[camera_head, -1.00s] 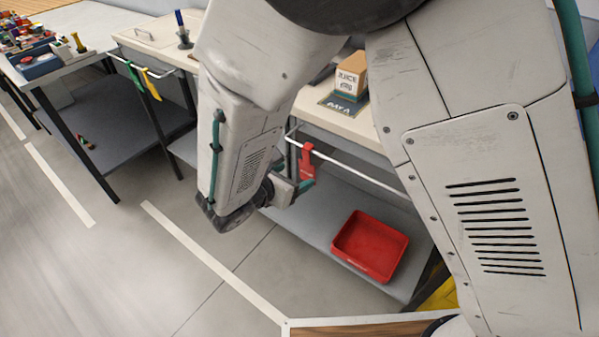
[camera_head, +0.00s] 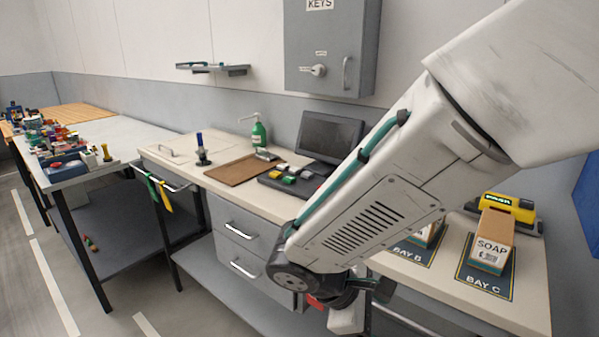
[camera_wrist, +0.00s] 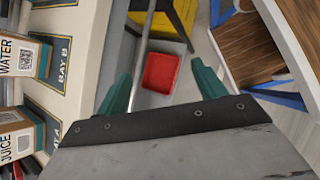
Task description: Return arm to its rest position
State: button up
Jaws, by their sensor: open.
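My arm (camera_head: 375,215) reaches down from the upper right across the bench in the head view. Its forearm covers part of the benchtop and the BAY B mat. My gripper (camera_wrist: 162,70) shows in the wrist view with its two teal fingers wide apart and nothing between them. It points down past the bench's front edge, towards a red tray (camera_wrist: 145,78) that lies lower and apart from the fingers. In the head view most of the gripper is hidden behind the wrist.
A SOAP box (camera_head: 492,243) stands on the BAY C mat (camera_head: 482,281). WATER (camera_wrist: 25,57) and JUICE (camera_wrist: 14,143) boxes stand at the wrist view's left. A monitor (camera_head: 330,136), green bottle (camera_head: 259,133) and key cabinet (camera_head: 330,45) are behind.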

jog(key=s+d+r+m+y, duration=0.8)
jog(key=s+d+r+m, duration=0.3)
jog(key=d+r+m, duration=0.2)
jog(key=shift+s+r+m+t, duration=0.15)
jog(key=shift+m+t, duration=0.15)
jog(key=shift+m, duration=0.4)
dwell(1.4)
